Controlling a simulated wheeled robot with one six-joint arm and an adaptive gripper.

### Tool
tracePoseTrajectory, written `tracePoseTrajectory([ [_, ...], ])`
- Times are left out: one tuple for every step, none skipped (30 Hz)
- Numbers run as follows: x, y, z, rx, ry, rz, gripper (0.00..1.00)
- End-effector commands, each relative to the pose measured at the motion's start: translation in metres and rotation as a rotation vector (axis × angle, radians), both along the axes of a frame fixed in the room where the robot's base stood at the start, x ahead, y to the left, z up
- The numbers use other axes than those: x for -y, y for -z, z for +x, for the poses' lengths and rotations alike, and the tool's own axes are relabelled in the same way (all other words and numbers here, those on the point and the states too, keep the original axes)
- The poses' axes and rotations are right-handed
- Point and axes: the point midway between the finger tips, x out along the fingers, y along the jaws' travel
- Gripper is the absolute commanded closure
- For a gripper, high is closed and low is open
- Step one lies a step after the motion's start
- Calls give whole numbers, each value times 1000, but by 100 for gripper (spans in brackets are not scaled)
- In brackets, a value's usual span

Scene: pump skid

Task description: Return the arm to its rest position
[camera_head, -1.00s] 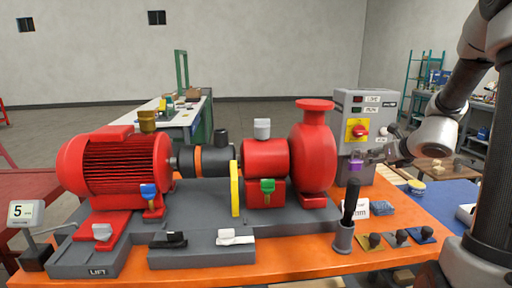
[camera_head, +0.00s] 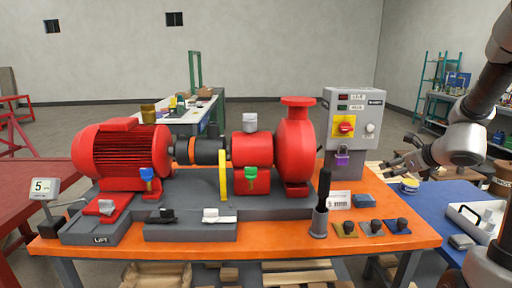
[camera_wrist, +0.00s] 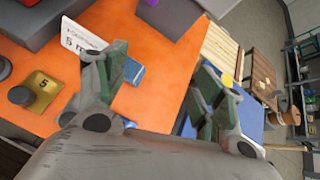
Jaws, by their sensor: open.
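My gripper (camera_head: 396,163) is open and empty at the right in the head view, above the right end of the orange table and to the right of the grey control box (camera_head: 352,120). My arm comes in from the right edge. In the wrist view my gripper (camera_wrist: 155,85) shows its two fingers spread wide with nothing between them. Below it are the orange tabletop (camera_wrist: 110,22) and a blue block (camera_wrist: 133,71).
The orange table (camera_head: 270,242) carries a red motor (camera_head: 115,155), a red pump (camera_head: 297,150) and a black-handled tool in a grey cup (camera_head: 319,222). Tagged knobs (camera_head: 372,226) line its front right.

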Motion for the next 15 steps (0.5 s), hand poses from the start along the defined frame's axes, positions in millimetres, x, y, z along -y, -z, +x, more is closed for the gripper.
tracePoseTrajectory([
  [-4,5,-6,-9,-54,-37,31],
  [-6,7,-10,-15,-91,-61,31],
  [-10,12,-16,-24,-145,-98,31],
  [-13,14,-21,-30,-190,-126,31],
  [-16,16,-27,-36,-236,-157,31],
  [-20,19,-36,-43,-304,-202,31],
  [-23,20,-43,-46,-360,-237,31],
  [-27,21,-51,-50,-415,-273,31],
  [-33,21,-62,-52,-498,-324,31],
  [-37,21,-70,-54,-562,-363,31],
  [-42,20,-79,-54,-631,-404,31],
  [-49,20,-93,-55,-729,-465,31],
  [-54,18,-104,-53,-811,-513,31],
  [-60,16,-117,-52,-900,-566,31],
  [-66,13,-135,-49,-1029,-642,31],
])
